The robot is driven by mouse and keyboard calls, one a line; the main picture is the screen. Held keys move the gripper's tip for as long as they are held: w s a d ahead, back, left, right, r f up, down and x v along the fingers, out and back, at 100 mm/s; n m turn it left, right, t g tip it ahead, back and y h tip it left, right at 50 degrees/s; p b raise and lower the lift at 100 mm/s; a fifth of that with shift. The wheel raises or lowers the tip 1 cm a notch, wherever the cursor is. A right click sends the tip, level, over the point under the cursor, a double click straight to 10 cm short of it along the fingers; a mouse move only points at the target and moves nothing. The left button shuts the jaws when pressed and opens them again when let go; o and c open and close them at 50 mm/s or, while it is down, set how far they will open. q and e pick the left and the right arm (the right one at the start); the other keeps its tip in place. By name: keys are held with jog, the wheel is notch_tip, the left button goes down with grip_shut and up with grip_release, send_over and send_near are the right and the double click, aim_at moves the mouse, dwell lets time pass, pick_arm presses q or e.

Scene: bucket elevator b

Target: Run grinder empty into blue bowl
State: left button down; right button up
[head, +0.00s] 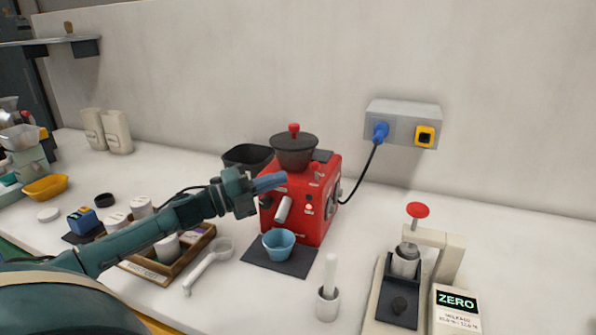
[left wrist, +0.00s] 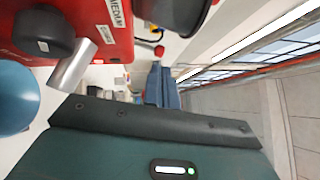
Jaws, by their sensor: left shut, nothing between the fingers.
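The red grinder (head: 317,216) stands against the back of the counter in the head view, with a dark lidded hopper (head: 294,151) on top and a silver spout (head: 284,209) on its front. The blue bowl (head: 279,245) sits upright on a dark mat (head: 265,262) below the spout. I cannot see inside it. My left gripper (head: 269,182) is shut and empty at the grinder's upper left front. In the left wrist view the blue fingers (left wrist: 160,85) are together, with the red grinder body (left wrist: 95,30) and the bowl's edge (left wrist: 12,100) close by. My right gripper is not in view.
A blue plug (head: 380,131) joins the grinder's cord to a grey wall socket box (head: 403,124). A wooden tray (head: 160,275) with jars and a white scoop (head: 208,263) lie left. A pestle and mortar (head: 328,303) and a press (head: 441,255) stand right.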

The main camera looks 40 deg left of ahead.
aim_at(316, 173)
pick_arm(q)
jog(key=shift+p+x, duration=0.8)
jog(key=shift+x, duration=2.05)
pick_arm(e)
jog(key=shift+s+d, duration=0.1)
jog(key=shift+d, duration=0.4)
pick_arm(q)
jog(key=shift+w+a+r, duration=0.2)
jog(key=shift+w+r, duration=0.5)
jog(key=shift+w, duration=0.1)
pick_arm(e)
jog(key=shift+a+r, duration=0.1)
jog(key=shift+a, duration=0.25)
